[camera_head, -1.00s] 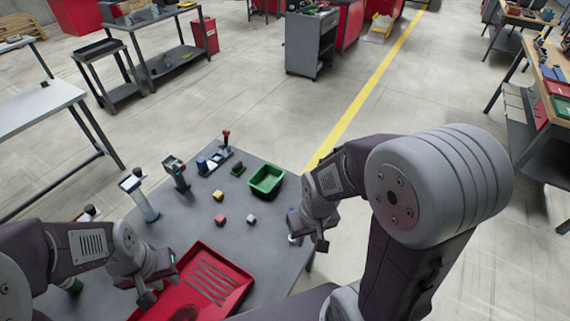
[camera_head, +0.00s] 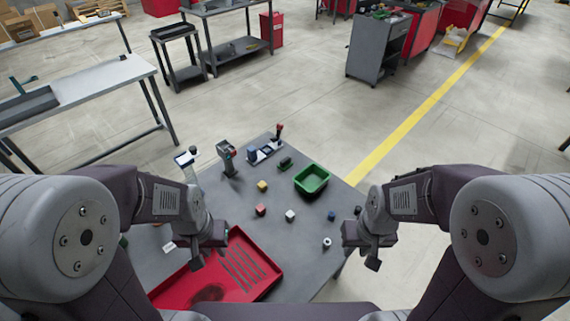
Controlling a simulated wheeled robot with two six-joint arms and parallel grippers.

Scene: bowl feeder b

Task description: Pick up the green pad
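A small dark green piece (camera_head: 285,163), which looks like the green pad, lies on the grey table (camera_head: 300,255) near its far edge, left of a green bin (camera_head: 312,181). My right gripper (camera_head: 361,255) is at the table's right edge, also with fingers apart and empty. Both grippers are clear of the green piece.
The red tray (camera_head: 262,262) with slots lies at the front. Small yellow (camera_head: 262,186), red (camera_head: 260,210), white (camera_head: 290,215) and blue (camera_head: 331,216) pieces are scattered mid-table. A white ring (camera_head: 326,242) lies nearer. Upright tools (camera_head: 227,158) stand at the back left.

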